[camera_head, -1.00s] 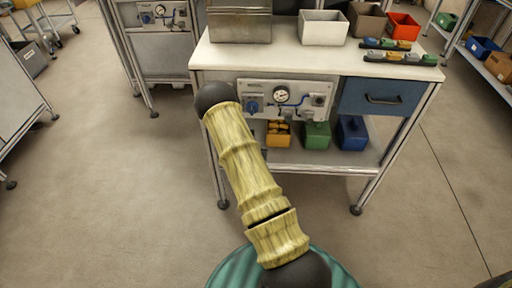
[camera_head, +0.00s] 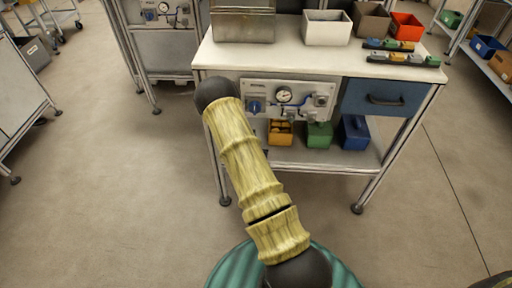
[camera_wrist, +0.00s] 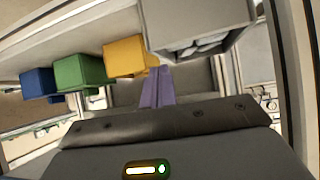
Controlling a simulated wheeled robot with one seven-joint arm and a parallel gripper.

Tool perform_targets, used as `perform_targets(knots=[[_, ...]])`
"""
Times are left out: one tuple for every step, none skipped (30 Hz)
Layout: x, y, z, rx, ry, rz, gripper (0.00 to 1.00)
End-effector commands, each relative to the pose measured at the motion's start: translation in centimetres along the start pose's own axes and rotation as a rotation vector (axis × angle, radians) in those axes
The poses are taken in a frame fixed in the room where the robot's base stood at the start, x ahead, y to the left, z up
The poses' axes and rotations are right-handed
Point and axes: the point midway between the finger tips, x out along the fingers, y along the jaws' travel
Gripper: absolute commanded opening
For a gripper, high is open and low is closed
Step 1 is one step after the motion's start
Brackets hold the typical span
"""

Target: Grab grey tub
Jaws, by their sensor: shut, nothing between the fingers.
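A grey tub (camera_wrist: 193,22) with pale things inside shows at the top right of the wrist view, next to the yellow tub. My arm hides that spot in the head view. My gripper (camera_wrist: 157,75) shows as purple fingers in the middle of the wrist view, shut with nothing between them. In that view the fingers are just below the yellow tub and to the lower left of the grey tub, apart from the latter. The gripper is hidden in the head view.
On the bench's lower shelf are yellow (camera_head: 280,132), green (camera_head: 319,135) and blue (camera_head: 353,132) tubs. A pale tub (camera_head: 327,28), metal box (camera_head: 242,22), brown tub (camera_head: 371,20) and orange tub (camera_head: 405,26) stand on the bench top (camera_head: 285,62). A bench leg (camera_wrist: 300,80) stands at right in the wrist view.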

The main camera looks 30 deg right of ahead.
Motion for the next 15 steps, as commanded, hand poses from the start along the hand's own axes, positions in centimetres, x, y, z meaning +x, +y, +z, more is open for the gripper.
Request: perform_targets(knots=[[-0.8,-0.1,0.6,-0.002,-0.003,-0.001,0.0],[-1.3,-0.1,0.9,-0.002,-0.004,-0.001,0.0],[-1.9,-0.1,1.4,-0.002,-0.003,-0.001,0.0],[-2.4,0.0,1.7,-0.002,-0.004,-0.001,0.0],[-3.0,0.0,2.0,-0.003,-0.003,-0.001,0.0],[-3.6,0.0,2.5,-0.003,-0.003,0.0,0.0],[-4.1,0.0,2.8,-0.003,-0.003,0.0,0.0],[-4.6,0.0,3.2,-0.003,-0.003,0.0,0.0],[-5.2,0.0,3.7,-0.003,-0.003,-0.001,0.0],[-5.7,-0.1,4.0,-0.003,-0.003,-0.001,0.0],[-6.2,0.0,4.3,-0.003,-0.003,0.0,0.0],[-6.7,0.0,4.7,-0.004,-0.002,0.0,0.0],[-7.1,0.0,5.0,-0.003,-0.002,0.0,0.0],[-7.4,0.0,5.2,-0.002,-0.002,0.0,0.0],[-7.8,0.0,5.5,-0.001,-0.001,0.0,0.0]])
